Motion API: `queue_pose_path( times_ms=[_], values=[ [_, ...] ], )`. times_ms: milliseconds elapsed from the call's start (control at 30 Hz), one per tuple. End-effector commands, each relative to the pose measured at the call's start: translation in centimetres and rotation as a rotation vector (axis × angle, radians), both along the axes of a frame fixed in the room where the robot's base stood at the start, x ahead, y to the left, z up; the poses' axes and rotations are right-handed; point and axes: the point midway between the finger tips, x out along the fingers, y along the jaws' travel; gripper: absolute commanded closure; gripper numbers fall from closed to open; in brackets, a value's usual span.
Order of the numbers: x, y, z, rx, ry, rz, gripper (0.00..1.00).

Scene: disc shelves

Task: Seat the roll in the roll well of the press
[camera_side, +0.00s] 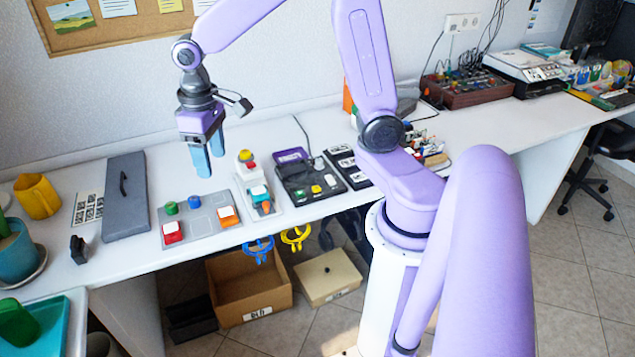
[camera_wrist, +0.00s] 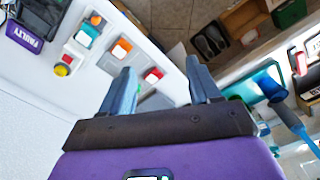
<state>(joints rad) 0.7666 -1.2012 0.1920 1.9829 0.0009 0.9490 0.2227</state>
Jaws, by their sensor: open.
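A grey tray (camera_side: 205,236) on the bench holds a green roll-like cylinder (camera_side: 171,208), a blue one (camera_side: 194,202), a red block (camera_side: 172,232) and an orange block (camera_side: 228,215). I cannot tell which cylinder is the named roll. The narrow pale unit right of the tray, likely the press (camera_side: 245,185), has a yellow knob, a red button and teal and orange pieces; it also shows in the wrist view (camera_wrist: 75,50). Its roll well is not clear. My gripper (camera_side: 203,172) is open and empty above the back of the tray; the fingers (camera_wrist: 162,82) hide part of it.
A dark device (camera_side: 305,188) with a purple label stands right of the pale unit. A long grey box with a handle (camera_side: 125,195) lies left of the tray. Blue and yellow clips (camera_side: 296,236) hang at the front edge. A cardboard box (camera_side: 250,285) stands on the floor.

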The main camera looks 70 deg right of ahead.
Motion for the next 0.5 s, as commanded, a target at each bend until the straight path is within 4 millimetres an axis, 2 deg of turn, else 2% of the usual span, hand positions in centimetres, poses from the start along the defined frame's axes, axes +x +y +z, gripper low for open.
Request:
queue_pose_path(
  times_ms=[33, 200, 400, 500],
  values=[
    [-2.3, 1.1, 0.4, 0.001, -0.004, 0.084, 0.38],
    [-9.5, 3.0, 1.0, 0.004, -0.009, 0.354, 0.38],
    [-17.2, 2.7, 0.7, 0.004, -0.011, 0.653, 0.38],
    [-19.9, 2.0, 0.4, 0.006, -0.013, 0.766, 0.38]
  ],
)
